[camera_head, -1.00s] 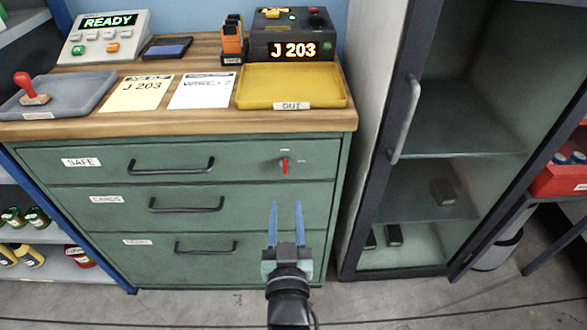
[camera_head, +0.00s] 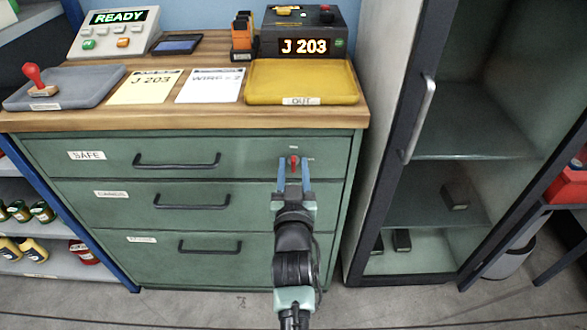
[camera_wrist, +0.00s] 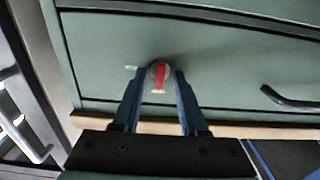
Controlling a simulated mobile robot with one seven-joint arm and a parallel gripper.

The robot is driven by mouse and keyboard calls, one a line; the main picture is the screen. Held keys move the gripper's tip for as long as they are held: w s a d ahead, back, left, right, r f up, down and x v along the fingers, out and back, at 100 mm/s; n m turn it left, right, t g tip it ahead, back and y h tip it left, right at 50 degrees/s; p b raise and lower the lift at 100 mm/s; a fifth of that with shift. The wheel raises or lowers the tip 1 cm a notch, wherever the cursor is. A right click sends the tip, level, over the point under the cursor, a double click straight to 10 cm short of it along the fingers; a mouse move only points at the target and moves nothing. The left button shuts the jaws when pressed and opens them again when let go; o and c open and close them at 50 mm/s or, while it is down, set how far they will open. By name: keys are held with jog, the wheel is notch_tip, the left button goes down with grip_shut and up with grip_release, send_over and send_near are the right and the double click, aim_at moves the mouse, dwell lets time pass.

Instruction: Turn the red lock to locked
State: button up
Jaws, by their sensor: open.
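The red lock (camera_head: 294,161) is a small red lever on the face of the top drawer (camera_head: 110,168), labelled SAFE, at its right end. In the wrist view the red lock (camera_wrist: 160,75) is a red bar on a round grey base, lying nearly along the direction of my fingers. My gripper (camera_head: 294,168) is open, with one blue finger on each side of the lock. In the wrist view my gripper's fingertips (camera_wrist: 160,73) flank the round base closely; I cannot tell whether they touch it. Small marks sit beside the lock, too small to read.
Below are two more drawers with black handles, such as the middle one (camera_head: 162,205). The yellow OUT tray (camera_head: 300,82) stands on the worktop above the lock. A glass-door cabinet (camera_head: 405,150) stands to the right. The floor in front is clear.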

grip_shut()
dwell(1.4)
